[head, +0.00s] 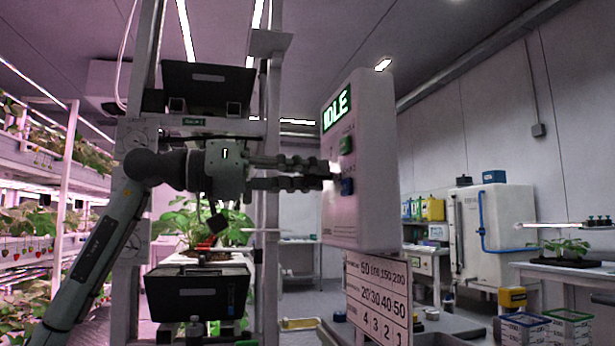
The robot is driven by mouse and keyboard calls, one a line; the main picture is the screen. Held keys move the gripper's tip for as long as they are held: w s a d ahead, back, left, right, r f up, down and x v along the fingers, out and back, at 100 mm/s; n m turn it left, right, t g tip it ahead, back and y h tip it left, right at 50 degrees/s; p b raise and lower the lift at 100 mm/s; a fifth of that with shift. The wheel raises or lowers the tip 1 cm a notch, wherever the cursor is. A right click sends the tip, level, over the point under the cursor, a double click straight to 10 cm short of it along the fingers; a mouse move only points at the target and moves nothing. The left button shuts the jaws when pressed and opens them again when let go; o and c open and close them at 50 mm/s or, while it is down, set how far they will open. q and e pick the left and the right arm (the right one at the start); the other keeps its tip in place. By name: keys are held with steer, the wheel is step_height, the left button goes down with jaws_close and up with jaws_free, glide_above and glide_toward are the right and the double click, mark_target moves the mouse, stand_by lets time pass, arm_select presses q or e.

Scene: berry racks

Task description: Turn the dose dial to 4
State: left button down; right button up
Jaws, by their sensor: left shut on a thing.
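A white control box (371,210) stands right of centre, its face turned to the left. My right gripper is not in view.
A white sign (378,296) with rows of numbers, the lowest 4 3 2 1, hangs below the box. A metal post (270,215) stands close behind my left gripper. Black crates (197,291) are at centre left. Planted racks (50,170) line the left.

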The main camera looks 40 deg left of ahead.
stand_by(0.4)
arm_select(q)
steer(key=c, duration=1.2)
jaws_free()
steer(key=v, duration=1.2)
